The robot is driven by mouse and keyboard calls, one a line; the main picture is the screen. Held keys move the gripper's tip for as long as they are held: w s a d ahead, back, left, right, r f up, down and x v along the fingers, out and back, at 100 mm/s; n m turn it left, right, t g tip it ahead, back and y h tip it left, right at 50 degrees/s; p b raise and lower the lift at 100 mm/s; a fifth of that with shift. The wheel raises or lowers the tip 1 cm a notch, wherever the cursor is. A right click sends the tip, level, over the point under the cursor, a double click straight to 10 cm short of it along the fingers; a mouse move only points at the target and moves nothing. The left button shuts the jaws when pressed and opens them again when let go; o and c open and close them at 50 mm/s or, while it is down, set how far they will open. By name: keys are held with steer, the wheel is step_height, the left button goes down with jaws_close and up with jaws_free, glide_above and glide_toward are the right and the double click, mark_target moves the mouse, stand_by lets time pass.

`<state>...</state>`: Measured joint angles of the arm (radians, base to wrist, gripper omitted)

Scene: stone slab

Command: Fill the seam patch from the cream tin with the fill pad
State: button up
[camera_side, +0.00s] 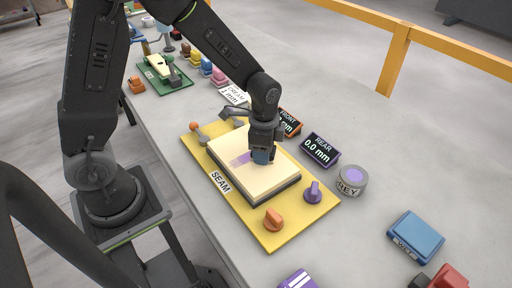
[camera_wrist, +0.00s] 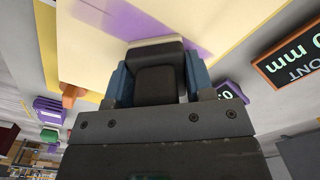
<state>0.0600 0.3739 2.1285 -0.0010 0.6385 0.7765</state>
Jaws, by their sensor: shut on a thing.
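My gripper (camera_side: 264,142) is shut on the fill pad (camera_side: 261,156), a small block with blue sides. In the wrist view the pad's blue side (camera_wrist: 197,78) shows beside the dark fingers, with a pale edge at its tip. The pad is at the top of the cream slab (camera_side: 272,180), near its right side; I cannot tell if it touches. The purple seam patch (camera_side: 240,159) crosses the slab, partly hidden by my gripper; it also shows in the wrist view (camera_wrist: 150,22). I cannot make out the cream tin; a "CREAM 1 mm" card (camera_side: 234,95) stands behind.
The slab sits on a yellow SEAM board (camera_side: 254,231) with orange (camera_side: 273,220) and purple (camera_side: 313,192) knobs. A REAR 0.0 mm display (camera_side: 321,149) and a GREY tin (camera_side: 352,181) stand to the right. A blue WET block (camera_side: 415,237) lies beyond, with clear bench between.

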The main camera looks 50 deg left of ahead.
steer(key=shift+w, duration=0.5)
steer(key=a, duration=0.4)
steer(key=shift+s, duration=0.1)
step_height(320, 180, up, 8)
steer(key=shift+r, duration=0.2)
stand_by(0.7)
steer(key=w+d+m, duration=0.1)
steer(key=d, duration=0.2)
steer(key=w+d+m, duration=0.1)
steer(key=d, duration=0.2)
steer(key=w+d+f+m, duration=0.1)
steer(key=d+m, duration=0.1)
steer(key=d, duration=0.1)
steer(key=shift+w+d, duration=0.1)
steer(key=shift+d, duration=0.2)
steer(key=d+f+m, duration=0.1)
steer(key=d+m, duration=0.3)
steer(key=d, duration=0.6)
glide_above(347, 245)
steer(key=f, duration=0.4)
steer(key=a+f, duration=0.1)
steer(key=f, duration=0.1)
steer(key=shift+f, duration=0.4)
steer(key=shift+d+f, duration=0.3)
steer(key=shift+d, duration=0.15)
steer(key=shift+f, duration=1.9)
